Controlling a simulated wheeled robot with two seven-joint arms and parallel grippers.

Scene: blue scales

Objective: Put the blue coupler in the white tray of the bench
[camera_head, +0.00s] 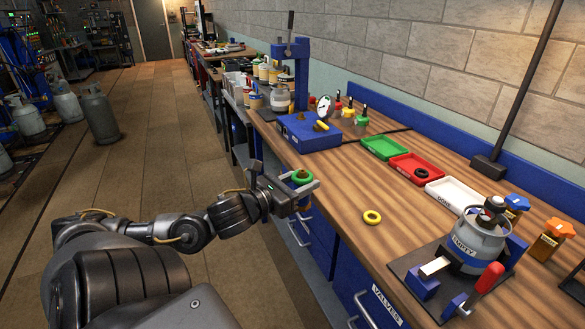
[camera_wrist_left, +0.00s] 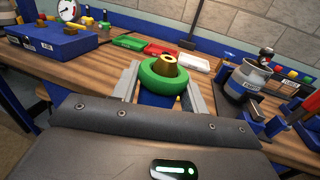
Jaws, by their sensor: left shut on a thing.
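My left gripper (camera_head: 299,181) is shut on a green ring-shaped piece with a brass centre (camera_head: 301,175). It holds this piece at the bench's left edge, and the wrist view shows the green ring (camera_wrist_left: 164,77) between the two fingers. The white tray (camera_head: 454,195) lies on the bench (camera_head: 350,185), to the right of and beyond the gripper, and looks empty. It also shows in the wrist view (camera_wrist_left: 196,64). My right gripper is not in view.
A red tray (camera_head: 405,161) with a dark ring and a green tray (camera_head: 384,147) lie beside the white one. A yellow ring (camera_head: 372,217) lies on open bench.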

